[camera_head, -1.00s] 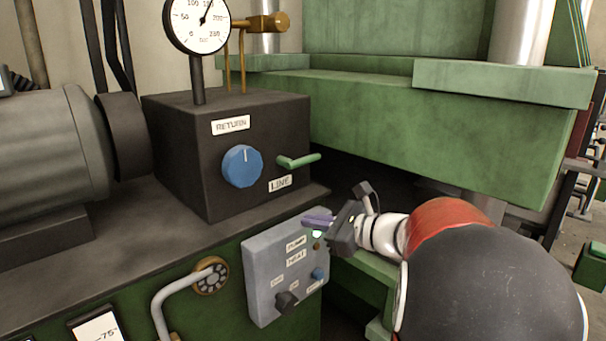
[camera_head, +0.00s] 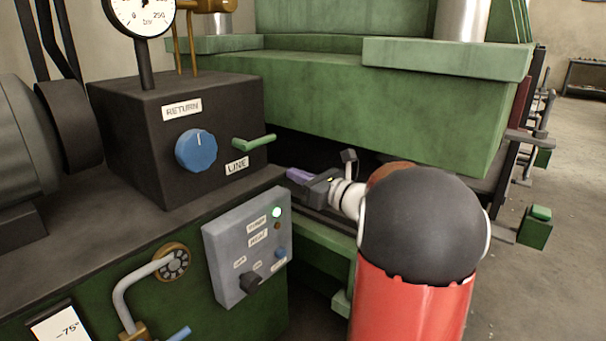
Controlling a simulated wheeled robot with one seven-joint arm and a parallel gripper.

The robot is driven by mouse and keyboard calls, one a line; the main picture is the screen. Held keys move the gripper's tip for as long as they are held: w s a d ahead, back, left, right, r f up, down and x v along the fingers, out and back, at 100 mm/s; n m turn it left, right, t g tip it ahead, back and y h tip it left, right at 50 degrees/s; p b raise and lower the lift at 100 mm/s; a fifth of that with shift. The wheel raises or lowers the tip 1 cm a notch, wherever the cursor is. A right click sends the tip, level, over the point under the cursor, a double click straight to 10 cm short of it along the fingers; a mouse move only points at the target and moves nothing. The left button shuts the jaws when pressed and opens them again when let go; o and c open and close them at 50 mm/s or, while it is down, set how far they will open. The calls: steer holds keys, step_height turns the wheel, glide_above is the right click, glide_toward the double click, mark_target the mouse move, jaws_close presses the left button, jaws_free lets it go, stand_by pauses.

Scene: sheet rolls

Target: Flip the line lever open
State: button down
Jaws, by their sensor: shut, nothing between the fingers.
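My arm reaches in from the lower right.
A blue RETURN knob (camera_head: 196,150) is on the block's front. A grey control panel (camera_head: 222,270) with a lit green lamp stands below my gripper. The large green press beam (camera_head: 390,110) overhangs behind and right. A grey curved pipe (camera_head: 122,295) is at the lower left.

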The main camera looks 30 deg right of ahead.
steer(key=x, duration=0.6)
steer(key=shift+p, duration=0.3)
steer(key=shift+w+a+r+p, duration=0.1)
steer(key=shift+w+r+p, duration=0.1)
steer(key=shift+r, duration=0.45)
steer(key=shift+w+r+p, duration=0.1)
steer(key=shift+r+p, duration=0.05)
steer(key=shift+r, duration=0.55)
steer(key=shift+w+a+r+p, duration=0.1)
steer(key=shift+r+p, duration=0.1)
steer(key=shift+r, duration=0.45)
steer(key=shift+d+r+n+b, duration=0.2)
steer(key=shift+r+n+b, duration=0.2)
steer(key=shift+n+b, duration=0.55)
steer(key=r+n+b, duration=0.1)
steer(key=n+b, duration=0.1)
steer(key=shift+w+n+b, duration=0.1)
steer(key=shift+n+b, duration=0.15)
steer(key=shift+b, duration=0.15)
step_height(320, 180, up, 6)
steer(key=n+b, duration=1)
steer(key=n, duration=0.3)
glide_above(270, 141)
steer(key=s+a, duration=0.3)
steer(key=shift+s+r+g+y+b, duration=0.2)
steer(key=shift+r+g+y+b, duration=0.1)
steer(key=shift+g, duration=0.1)
steer(key=shift+a+r, duration=0.1)
